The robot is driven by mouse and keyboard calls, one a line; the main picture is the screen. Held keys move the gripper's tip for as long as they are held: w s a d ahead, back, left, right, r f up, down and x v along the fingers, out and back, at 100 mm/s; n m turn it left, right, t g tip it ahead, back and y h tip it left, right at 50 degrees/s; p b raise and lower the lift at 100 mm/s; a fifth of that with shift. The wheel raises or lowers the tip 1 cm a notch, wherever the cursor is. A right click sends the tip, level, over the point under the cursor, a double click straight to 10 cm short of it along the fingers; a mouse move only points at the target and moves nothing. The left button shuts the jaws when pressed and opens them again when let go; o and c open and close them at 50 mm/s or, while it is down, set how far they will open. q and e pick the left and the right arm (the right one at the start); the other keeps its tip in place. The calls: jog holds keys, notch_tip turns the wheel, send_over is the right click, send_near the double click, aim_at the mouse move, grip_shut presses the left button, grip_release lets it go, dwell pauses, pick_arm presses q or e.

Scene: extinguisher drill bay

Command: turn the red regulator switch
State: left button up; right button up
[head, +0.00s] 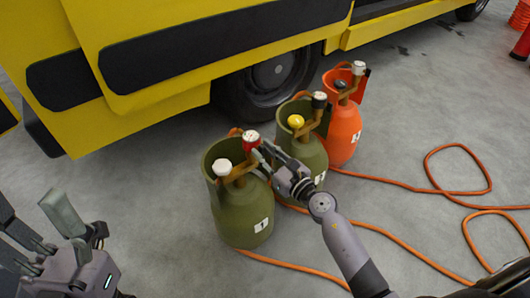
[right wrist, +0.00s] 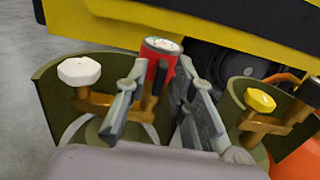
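The red regulator switch (head: 252,140), with a pale top, sits on the brown valve fitting of the olive cylinder marked 1 (head: 240,212). In the right wrist view the red switch (right wrist: 158,62) shows upright beyond and between my fingertips. My right gripper (head: 264,153) is at the switch's right side in the head view, its fingers apart in the wrist view (right wrist: 162,72). The left finger overlaps the switch's edge; I cannot tell whether it touches. A white knob (head: 222,167) is on the same cylinder. My left gripper (head: 42,222) is open and empty at lower left.
A second olive cylinder (head: 309,153) with a yellow knob (head: 296,121) stands close to the right. An orange cylinder (head: 344,130) stands behind it. A yellow vehicle (head: 180,95) is behind them. An orange hose (head: 400,184) loops over the grey floor.

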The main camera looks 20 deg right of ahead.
grip_shut()
